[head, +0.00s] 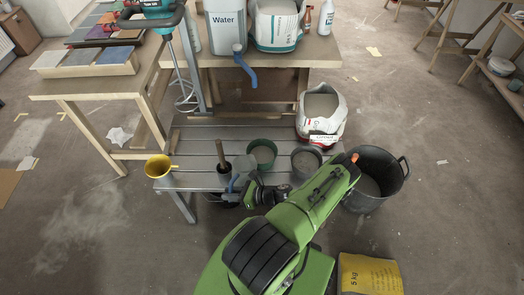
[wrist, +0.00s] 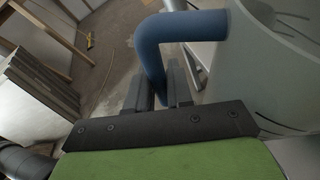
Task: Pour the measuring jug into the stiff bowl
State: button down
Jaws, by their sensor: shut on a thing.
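The measuring jug (wrist: 270,70) is a pale grey vessel with dark marks on its wall and a thick blue handle. It fills the right of the wrist view. My gripper (wrist: 158,88) is shut on the blue handle. In the head view, the handle (head: 233,183) shows at the front edge of the low slatted bench, and my arm partly hides the jug. A green bowl (head: 262,153) and a grey bowl (head: 306,161) stand on the bench beyond my gripper, both with greyish contents. I cannot tell which is the stiff bowl. The jug's contents are not visible.
A black bucket (head: 372,182) and a yellow bag (head: 369,274) are on the floor at right.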

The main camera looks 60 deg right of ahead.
aim_at(237, 174)
jog(key=shift+d+r+m+y, duration=0.3)
jog(key=shift+d+r+m, duration=0.2)
jog(key=shift+r, duration=0.15)
jog(key=shift+d+r+m+t+y+b, duration=0.25)
jog(key=shift+d+r+m+y+b, duration=0.1)
jog(key=shift+d+r+m+b, duration=0.35)
jog(key=shift+d+r+m+t+y+b, duration=0.25)
jog(key=shift+d+r+m+y+b, duration=0.25)
jog(key=shift+d, duration=0.35)
jog(key=r, duration=0.1)
jog(key=r+m, duration=0.1)
jog(key=shift+d+r+p, duration=0.3)
jog(key=shift+d, duration=0.1)
jog(key=shift+d+r+y, duration=0.15)
jog(key=shift+r+y, duration=0.05)
jog(key=shift+y, duration=0.05)
jog(key=shift+d+r+m+t+b, duration=0.1)
jog(key=shift+d+m+t+b, duration=0.2)
jog(key=shift+m+b, duration=0.3)
jog(key=shift+d+r+y, duration=0.1)
jog(key=shift+r+y, duration=0.15)
jog(key=shift+y, duration=0.05)
jog(key=shift+s+d+r+m+t+b, duration=0.1)
jog(key=shift+d+r+m+t+b, duration=0.2)
jog(key=shift+d+r+m, duration=0.45)
jog(key=shift+d+r+m+t+b, duration=0.1)
jog(key=shift+d+r+m+t, duration=0.35)
jog(key=shift+r+m, duration=0.5)
jog(key=shift+d+r+y, duration=0.3)
jog(key=shift+r, duration=0.05)
